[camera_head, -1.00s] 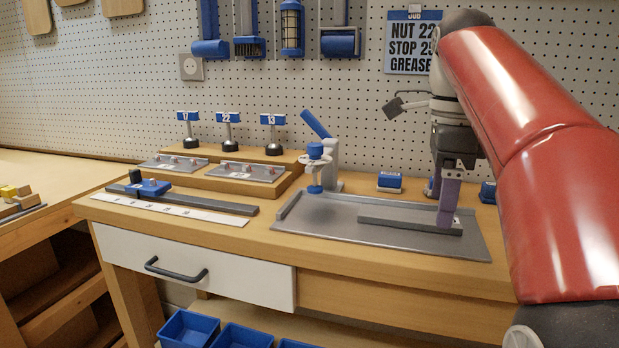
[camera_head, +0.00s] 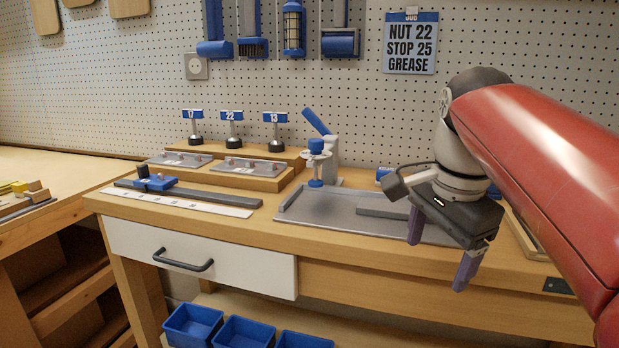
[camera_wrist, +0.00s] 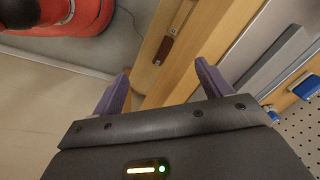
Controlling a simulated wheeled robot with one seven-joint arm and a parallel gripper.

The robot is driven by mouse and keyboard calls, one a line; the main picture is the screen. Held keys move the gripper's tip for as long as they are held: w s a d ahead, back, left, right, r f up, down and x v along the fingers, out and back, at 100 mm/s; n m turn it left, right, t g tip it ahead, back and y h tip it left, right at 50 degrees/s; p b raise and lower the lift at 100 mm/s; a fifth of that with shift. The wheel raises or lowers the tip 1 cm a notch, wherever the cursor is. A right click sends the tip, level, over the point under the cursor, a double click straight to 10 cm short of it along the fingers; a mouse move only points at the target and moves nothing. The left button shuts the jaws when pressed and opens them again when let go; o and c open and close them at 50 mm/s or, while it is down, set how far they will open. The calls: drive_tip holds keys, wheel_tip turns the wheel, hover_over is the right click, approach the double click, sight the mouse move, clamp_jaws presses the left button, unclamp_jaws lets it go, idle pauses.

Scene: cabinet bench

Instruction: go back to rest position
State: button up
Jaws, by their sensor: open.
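My gripper (camera_head: 437,262) is open, with two purple fingers spread apart and nothing between them. In the head view it hangs at the front edge of the bench, in front of the grey metal tray (camera_head: 300,210). A flat grey bar (camera_head: 383,206) lies on the tray, partly hidden behind my gripper. In the wrist view my gripper (camera_wrist: 160,85) shows both purple fingers apart, over the bench edge and the floor. The bar also shows in the wrist view (camera_wrist: 275,60).
A blue-topped clamp (camera_head: 316,165) stands at the tray's back left. A white drawer (camera_head: 200,258) with a dark handle is shut. Blue bins (camera_head: 245,333) sit below. Numbered stands (camera_head: 232,128) and a ruler (camera_head: 190,202) are on the left of the bench. A job card (camera_head: 410,43) hangs behind.

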drive_tip(key=s+a+f+n+t, duration=0.1)
drive_tip(key=s+f+n, duration=0.4)
drive_tip(key=f, duration=0.4)
drive_tip(key=s+a+f+n+t, duration=0.1)
drive_tip(key=s+f+n+t, duration=0.1)
drive_tip(key=s+f+n, duration=0.3)
wheel_tip(320, 180, down, 4)
drive_tip(key=n, duration=0.3)
drive_tip(key=shift+s+a+f+n+t, duration=0.15)
drive_tip(key=shift+s+n+t, duration=0.1)
drive_tip(key=shift+n+t, duration=0.05)
